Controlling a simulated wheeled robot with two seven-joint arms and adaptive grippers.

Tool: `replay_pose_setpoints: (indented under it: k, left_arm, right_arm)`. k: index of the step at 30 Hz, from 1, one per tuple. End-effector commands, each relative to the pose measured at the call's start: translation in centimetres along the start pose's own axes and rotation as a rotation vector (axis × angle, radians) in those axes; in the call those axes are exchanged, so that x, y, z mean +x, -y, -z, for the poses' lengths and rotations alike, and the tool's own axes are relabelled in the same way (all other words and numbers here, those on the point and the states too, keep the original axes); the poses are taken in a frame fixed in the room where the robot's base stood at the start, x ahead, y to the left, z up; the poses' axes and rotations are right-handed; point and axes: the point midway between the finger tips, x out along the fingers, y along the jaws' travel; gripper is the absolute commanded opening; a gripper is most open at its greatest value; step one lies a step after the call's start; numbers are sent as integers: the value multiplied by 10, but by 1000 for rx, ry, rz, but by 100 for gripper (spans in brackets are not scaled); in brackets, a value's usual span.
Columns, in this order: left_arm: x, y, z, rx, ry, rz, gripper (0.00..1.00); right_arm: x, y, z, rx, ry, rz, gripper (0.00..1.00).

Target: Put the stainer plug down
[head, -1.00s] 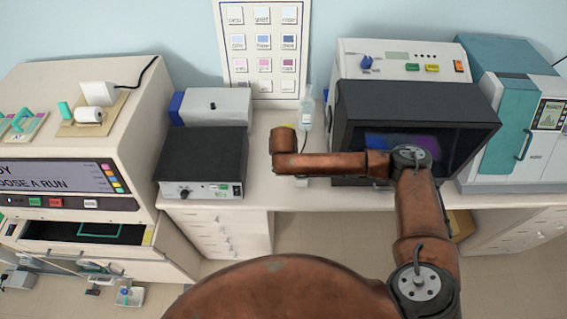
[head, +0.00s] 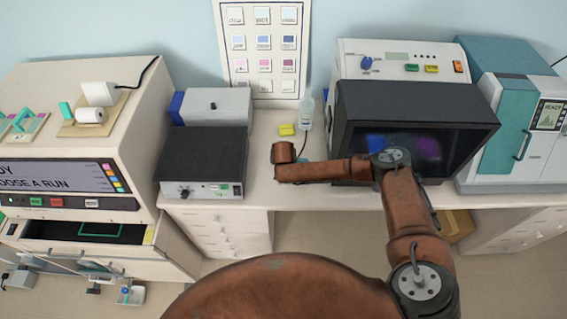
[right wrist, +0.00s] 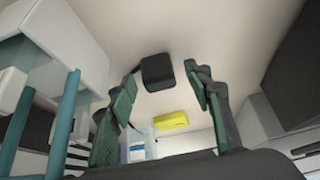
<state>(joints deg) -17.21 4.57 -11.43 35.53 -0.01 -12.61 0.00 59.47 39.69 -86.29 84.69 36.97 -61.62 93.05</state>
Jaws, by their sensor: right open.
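A small dark block, which looks like the stainer plug (right wrist: 157,72), shows in the right wrist view against the pale bench top, with a thin dark line at its left. My right gripper (right wrist: 160,84) is open, its green-padded fingers apart on either side of the block in the picture, with visible gaps. I cannot tell its height above the bench. In the head view my right arm reaches over the bench, and its wrist hides the gripper and the plug. A thin dark cord (head: 304,142) shows beside the wrist. My left gripper is not in view.
A yellow block (head: 287,129) lies behind my wrist, and it also shows in the right wrist view (right wrist: 172,120). A clear bottle (head: 306,112) stands next to it. A black-topped box (head: 203,155) is at left, and a dark-hooded machine (head: 415,105) is close at right.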

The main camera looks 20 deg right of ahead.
Motion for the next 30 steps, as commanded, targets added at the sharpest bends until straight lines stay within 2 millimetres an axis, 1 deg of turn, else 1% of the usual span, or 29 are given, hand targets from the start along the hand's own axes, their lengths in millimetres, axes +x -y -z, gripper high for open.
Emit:
replay_pose_setpoints:
  k: [5, 24, 30]
  left_arm:
    - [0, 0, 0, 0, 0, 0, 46]
    - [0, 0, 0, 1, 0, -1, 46]
    - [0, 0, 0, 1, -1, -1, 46]
  right_arm:
    - [0, 0, 0, 0, 0, 1, 46]
    - [0, 0, 0, 0, 0, 1, 2]
    - [-1, 0, 0, 0, 0, 1, 1]
